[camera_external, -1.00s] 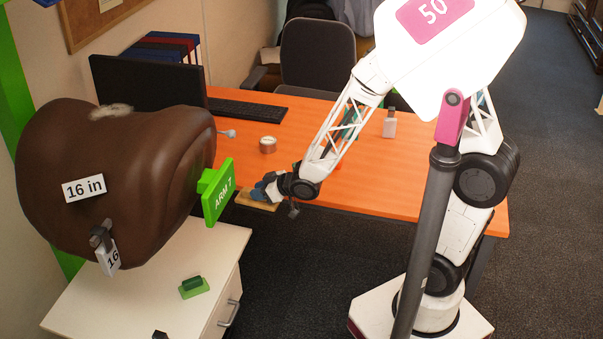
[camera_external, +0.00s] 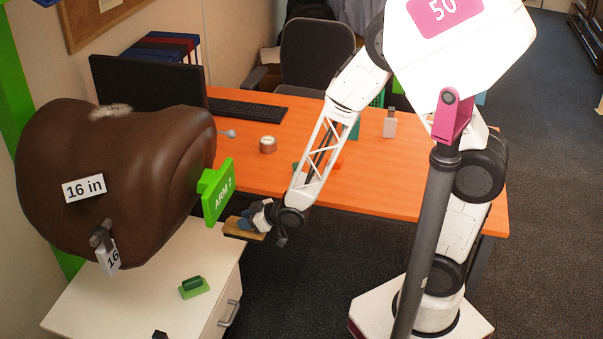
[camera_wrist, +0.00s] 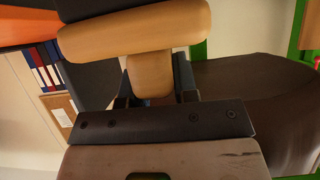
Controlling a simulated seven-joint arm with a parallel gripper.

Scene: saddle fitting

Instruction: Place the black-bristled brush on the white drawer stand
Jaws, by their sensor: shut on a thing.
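My gripper (camera_external: 264,216) is shut on a wooden-backed brush (camera_external: 244,228), held in the air beside the right edge of the white drawer stand (camera_external: 130,305). In the wrist view the brush (camera_wrist: 135,38) shows as a tan wooden body with a short stub between the two fingers (camera_wrist: 155,88). A dark strip shows at its upper edge; I cannot tell for sure that it is bristle. The stand's white top is partly hidden under the saddle.
A brown saddle (camera_external: 130,170) with a "16 in" label overhangs the stand. A green "ARM 7" plate (camera_external: 218,192) is close to the brush. A green block (camera_external: 193,287) lies on the stand. The orange desk (camera_external: 400,170) is behind.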

